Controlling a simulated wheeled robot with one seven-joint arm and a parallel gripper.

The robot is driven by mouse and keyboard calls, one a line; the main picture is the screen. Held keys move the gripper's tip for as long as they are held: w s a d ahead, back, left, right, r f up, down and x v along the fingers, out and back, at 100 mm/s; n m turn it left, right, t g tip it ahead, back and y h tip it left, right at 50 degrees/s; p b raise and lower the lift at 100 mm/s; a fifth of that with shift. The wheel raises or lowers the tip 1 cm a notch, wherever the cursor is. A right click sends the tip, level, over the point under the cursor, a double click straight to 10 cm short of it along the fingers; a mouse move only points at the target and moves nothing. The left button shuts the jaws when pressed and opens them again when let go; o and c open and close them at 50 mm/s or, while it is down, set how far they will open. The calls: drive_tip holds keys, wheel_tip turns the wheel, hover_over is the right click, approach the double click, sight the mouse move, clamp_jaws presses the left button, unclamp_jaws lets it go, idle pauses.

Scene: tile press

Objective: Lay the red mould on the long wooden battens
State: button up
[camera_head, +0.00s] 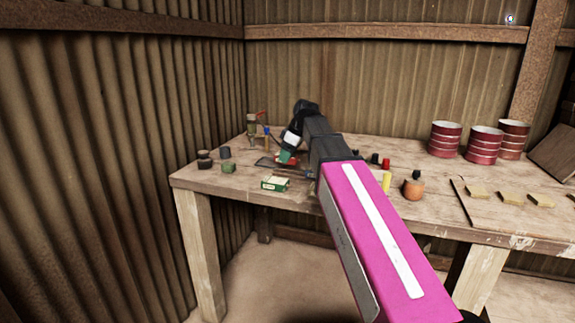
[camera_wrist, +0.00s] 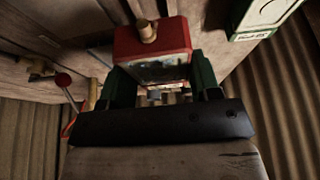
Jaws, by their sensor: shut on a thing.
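My gripper (camera_head: 291,150) is over the back left of the wooden workbench. It is shut on the red mould (camera_wrist: 152,40), a block with a round wooden peg, held between two dark green fingers (camera_wrist: 160,82) in the wrist view. Only a small red patch of the mould (camera_head: 293,156) shows in the head view, partly hidden by the gripper. I cannot tell from these frames whether the mould touches the bench. I cannot make out the long wooden battens for certain.
A green-and-white box (camera_head: 275,184) lies in front of my gripper. Small dark pots (camera_head: 205,159) stand left. An orange bottle (camera_head: 413,185) and a yellow cylinder (camera_head: 386,182) stand right of my arm. Farther right are a board with several pale blocks (camera_head: 510,197) and red tins (camera_head: 485,146).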

drive_tip(key=shift+f, duration=1.95)
drive_tip(key=o, duration=1.1)
drive_tip(key=shift+f, duration=0.1)
drive_tip(key=v, duration=1.2)
